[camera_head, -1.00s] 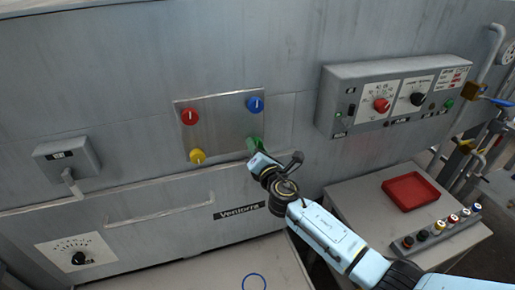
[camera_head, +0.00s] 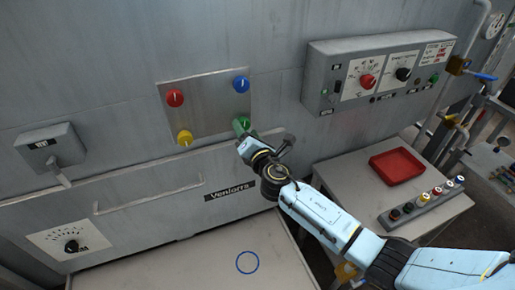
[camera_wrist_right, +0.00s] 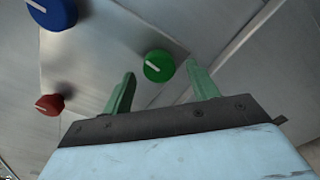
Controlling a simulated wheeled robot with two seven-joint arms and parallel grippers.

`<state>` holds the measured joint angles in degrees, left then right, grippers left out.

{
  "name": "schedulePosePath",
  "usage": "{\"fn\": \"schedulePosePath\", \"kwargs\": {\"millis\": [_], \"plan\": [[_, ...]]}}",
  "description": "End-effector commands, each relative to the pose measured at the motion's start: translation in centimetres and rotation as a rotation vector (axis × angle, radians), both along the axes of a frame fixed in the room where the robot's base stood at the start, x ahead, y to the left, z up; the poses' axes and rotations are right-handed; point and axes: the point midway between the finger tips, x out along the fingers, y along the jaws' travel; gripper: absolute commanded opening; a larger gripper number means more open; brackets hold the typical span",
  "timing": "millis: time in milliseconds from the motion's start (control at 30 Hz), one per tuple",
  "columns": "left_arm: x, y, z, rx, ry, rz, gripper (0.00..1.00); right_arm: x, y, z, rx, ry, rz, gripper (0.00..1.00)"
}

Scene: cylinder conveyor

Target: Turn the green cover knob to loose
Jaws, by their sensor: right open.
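The steel cover plate (camera_head: 205,108) on the grey machine carries a red knob (camera_head: 175,98), a blue knob (camera_head: 241,85), a yellow knob (camera_head: 185,137) and, at its lower right, the green knob. In the right wrist view the green knob (camera_wrist_right: 158,66) is round with a short slanted white line. My right gripper (camera_head: 243,128) is at that corner and largely hides the knob in the head view. Its two green fingers are apart, with the knob between and just beyond the fingertips; I see no clear contact. My left gripper is not in view.
A control box (camera_head: 380,74) with dials juts from the wall at right. Below it, a side table (camera_head: 345,185) bears a red tray (camera_head: 397,165) and a rack of small coloured-top items (camera_head: 425,205). A bare surface with a blue ring (camera_head: 247,263) lies in front.

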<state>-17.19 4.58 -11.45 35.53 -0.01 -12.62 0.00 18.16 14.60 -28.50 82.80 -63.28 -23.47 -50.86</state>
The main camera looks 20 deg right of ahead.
Motion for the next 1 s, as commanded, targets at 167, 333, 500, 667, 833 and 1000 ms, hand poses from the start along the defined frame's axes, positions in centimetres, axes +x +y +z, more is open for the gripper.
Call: {"fn": "schedulePosePath", "kwargs": {"millis": [167, 333, 500, 667, 833, 1000], "plan": [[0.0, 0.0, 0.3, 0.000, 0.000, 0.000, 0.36, -3.6, -0.1, -0.1, 0.001, 0.003, 0.001, 0.59], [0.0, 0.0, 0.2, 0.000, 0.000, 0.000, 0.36, -7.1, -0.2, -0.1, 0.001, 0.002, 0.002, 0.59], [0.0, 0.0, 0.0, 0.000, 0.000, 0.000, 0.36, -9.8, -0.3, -0.2, 0.001, 0.003, 0.001, 0.59], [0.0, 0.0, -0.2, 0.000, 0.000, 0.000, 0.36, -11.2, -0.3, 0.0, 0.001, 0.001, 0.001, 0.59], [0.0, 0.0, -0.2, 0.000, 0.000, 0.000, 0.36, -11.6, -0.4, 0.0, 0.000, 0.001, 0.000, 0.59], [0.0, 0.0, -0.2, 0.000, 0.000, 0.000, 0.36, -11.5, -0.4, 0.0, 0.000, 0.001, 0.000, 0.59]]}}
